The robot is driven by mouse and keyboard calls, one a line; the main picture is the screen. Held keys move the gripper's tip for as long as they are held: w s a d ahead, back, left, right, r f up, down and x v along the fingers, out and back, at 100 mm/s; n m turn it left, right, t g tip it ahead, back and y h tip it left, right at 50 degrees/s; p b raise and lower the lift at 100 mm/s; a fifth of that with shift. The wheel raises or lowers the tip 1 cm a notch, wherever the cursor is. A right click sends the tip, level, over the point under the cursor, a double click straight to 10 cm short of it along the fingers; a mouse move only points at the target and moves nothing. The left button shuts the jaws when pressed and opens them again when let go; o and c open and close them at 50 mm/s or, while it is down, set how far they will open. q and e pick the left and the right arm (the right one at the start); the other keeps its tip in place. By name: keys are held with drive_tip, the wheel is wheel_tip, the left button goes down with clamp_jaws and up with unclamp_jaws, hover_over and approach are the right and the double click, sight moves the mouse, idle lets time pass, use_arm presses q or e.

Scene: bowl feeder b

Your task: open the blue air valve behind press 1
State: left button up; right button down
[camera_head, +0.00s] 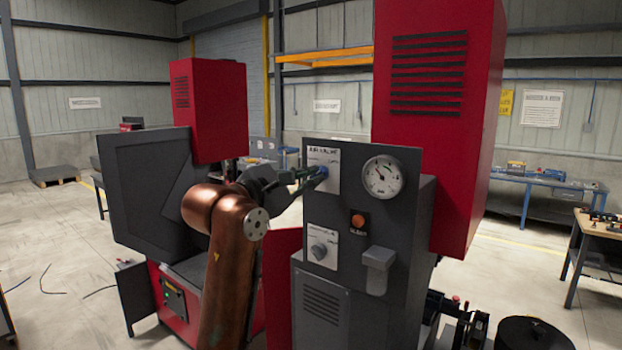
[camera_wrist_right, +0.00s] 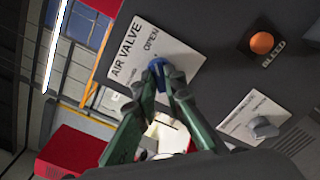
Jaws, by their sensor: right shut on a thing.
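The blue air valve knob (camera_head: 323,171) sits on a white plate marked AIR VALVE (camera_head: 322,157) at the upper left of a dark grey panel (camera_head: 335,205) on the red and grey press. My right gripper (camera_head: 313,174) reaches it from the left. In the right wrist view, the green fingers (camera_wrist_right: 165,80) are closed on the blue knob (camera_wrist_right: 157,65), with the dark fingertips at its sides. The word OPEN shows on the plate (camera_wrist_right: 183,47) beside it. The fingers partly cover the knob. My left gripper is out of view.
A pressure gauge (camera_head: 383,177), an orange BLEED button (camera_head: 358,220) and a grey knob (camera_head: 318,250) share the panel. A second red and grey machine (camera_head: 208,110) stands at the left. Workbenches (camera_head: 540,184) stand at the right.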

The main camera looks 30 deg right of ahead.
drive_tip(key=shift+f, duration=0.1)
idle(0.3)
drive_tip(key=c, duration=2)
unclamp_jaws()
drive_tip(key=v, duration=1.2)
drive_tip(key=shift+a, duration=0.1)
drive_tip(key=shift+w, duration=0.1)
